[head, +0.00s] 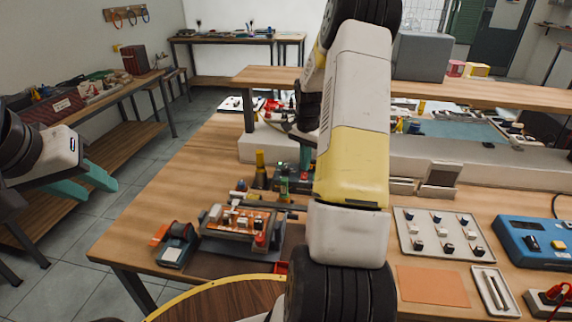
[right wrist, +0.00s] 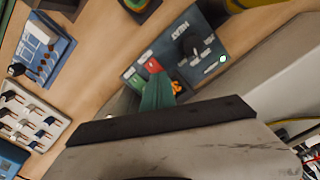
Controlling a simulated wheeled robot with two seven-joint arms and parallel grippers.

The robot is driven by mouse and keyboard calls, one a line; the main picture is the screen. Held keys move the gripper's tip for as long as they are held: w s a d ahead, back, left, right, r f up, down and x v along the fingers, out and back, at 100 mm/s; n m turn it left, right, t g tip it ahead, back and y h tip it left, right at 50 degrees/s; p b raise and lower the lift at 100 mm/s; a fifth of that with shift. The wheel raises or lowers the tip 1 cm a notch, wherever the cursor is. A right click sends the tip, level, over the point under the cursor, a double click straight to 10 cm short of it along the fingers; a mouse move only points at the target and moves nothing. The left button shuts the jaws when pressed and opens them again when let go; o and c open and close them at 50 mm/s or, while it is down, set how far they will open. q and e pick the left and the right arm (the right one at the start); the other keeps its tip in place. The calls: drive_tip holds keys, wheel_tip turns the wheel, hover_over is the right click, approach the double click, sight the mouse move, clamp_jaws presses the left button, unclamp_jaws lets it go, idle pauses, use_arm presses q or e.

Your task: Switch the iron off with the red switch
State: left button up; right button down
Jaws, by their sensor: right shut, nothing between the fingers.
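A dark control panel (right wrist: 180,50) with a knob (right wrist: 195,44) marked HEAT shows in the right wrist view. A small red switch (right wrist: 153,66) with a pale label sits on its left part, close to the teal fingers. My right gripper (right wrist: 158,92) is shut and empty, its tip over or against the panel beside the red switch; I cannot tell whether it touches. In the head view the right gripper (head: 305,157) points down, and my arm hides much of what lies around it. My left gripper (head: 88,182) is open and empty at the far left, away from the bench.
A circuit board in a holder (head: 240,222) and a small orange-and-grey device (head: 176,243) stand at the bench's left. A switch tray (head: 440,234), a blue box (head: 535,240) and an orange mat (head: 432,286) lie at right. A raised shelf (head: 480,90) spans the back.

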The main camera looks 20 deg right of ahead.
sight(305, 173)
drive_tip(key=shift+f, duration=0.95)
idle(0.3)
drive_tip(key=shift+r, duration=3.55)
